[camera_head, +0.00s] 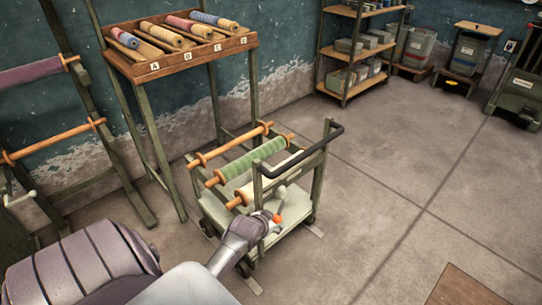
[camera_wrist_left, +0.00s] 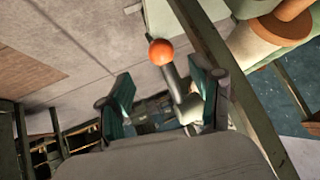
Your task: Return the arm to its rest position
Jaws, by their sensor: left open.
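My left arm (camera_head: 228,258) reaches in from the lower left of the head view. Its gripper (camera_head: 265,221) is beside the low part of a green-framed cart (camera_head: 213,212). In the left wrist view the two teal-padded fingers (camera_wrist_left: 163,92) stand apart, so the gripper is open. An orange ball knob (camera_wrist_left: 160,52) on a grey lever (camera_wrist_left: 171,80) shows between and beyond the fingers. The knob also shows in the head view (camera_head: 277,218), close to the gripper. I cannot tell whether a finger touches the lever. My right gripper is not in view.
The cart carries a green roll (camera_head: 255,158) and has a dark push handle (camera_head: 307,148). A tall rack (camera_head: 180,65) with labelled rolls stands behind it. A frame (camera_head: 80,130) with bars is at left. Shelves (camera_head: 350,85) stand at the back. Floor right of the cart is clear.

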